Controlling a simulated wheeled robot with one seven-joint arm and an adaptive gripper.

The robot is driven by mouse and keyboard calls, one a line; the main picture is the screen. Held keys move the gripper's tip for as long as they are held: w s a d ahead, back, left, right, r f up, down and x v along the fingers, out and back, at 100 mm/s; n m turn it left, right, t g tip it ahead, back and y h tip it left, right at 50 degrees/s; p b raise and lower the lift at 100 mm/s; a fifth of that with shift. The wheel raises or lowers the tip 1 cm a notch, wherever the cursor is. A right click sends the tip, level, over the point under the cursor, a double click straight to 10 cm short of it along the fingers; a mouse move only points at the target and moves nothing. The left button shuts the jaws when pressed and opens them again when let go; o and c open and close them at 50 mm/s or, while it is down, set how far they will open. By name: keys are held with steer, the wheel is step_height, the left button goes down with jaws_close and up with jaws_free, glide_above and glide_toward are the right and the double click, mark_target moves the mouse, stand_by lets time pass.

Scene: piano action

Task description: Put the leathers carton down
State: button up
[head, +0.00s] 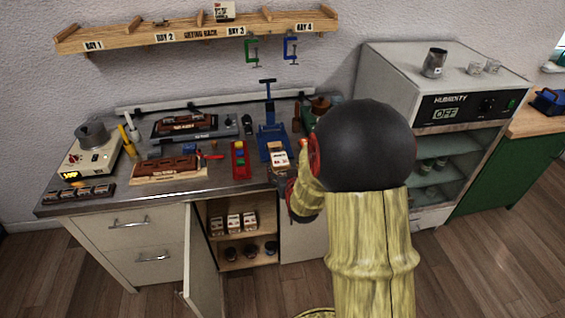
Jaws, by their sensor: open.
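A small carton with a pale label (281,160) is at the bench's front edge, just in front of the blue press (272,135). Its label is too small to read, so I cannot tell for sure that it is the leathers carton. My gripper (289,185) is right beside and below this carton, at the bench edge. It is open, but my arm hides much of it. I cannot tell whether its fingers still touch the carton, or whether the carton rests fully on the bench.
The bench (110,205) holds a hot pot unit (92,150), wooden work boards and a red tray (240,160). Below, an open cupboard (235,250) holds three similar cartons (234,222) and dark jars. A humidity cabinet (440,120) stands right.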

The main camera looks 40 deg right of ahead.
steer(key=s+a+r+n+g+y, duration=0.1)
steer(key=s+a+r+n+y, duration=0.1)
steer(key=a+r, duration=0.55)
steer(key=s+a+r+n+g+y, duration=0.15)
steer(key=a+r, duration=0.25)
steer(key=a, duration=0.7)
steer(key=s+a+r+n+g+y, duration=0.1)
steer(key=s+a+r+y, duration=0.1)
steer(key=s+a, duration=0.4)
steer(key=s+a+r+n+g+y, duration=0.1)
steer(key=s+a+r+n+g, duration=0.1)
steer(key=s+a, duration=0.5)
steer(key=s+r, duration=0.1)
steer(key=s, duration=0.4)
steer(key=shift+s+r+y, duration=0.25)
steer(key=shift+s+y, duration=0.05)
steer(key=shift+y, duration=0.05)
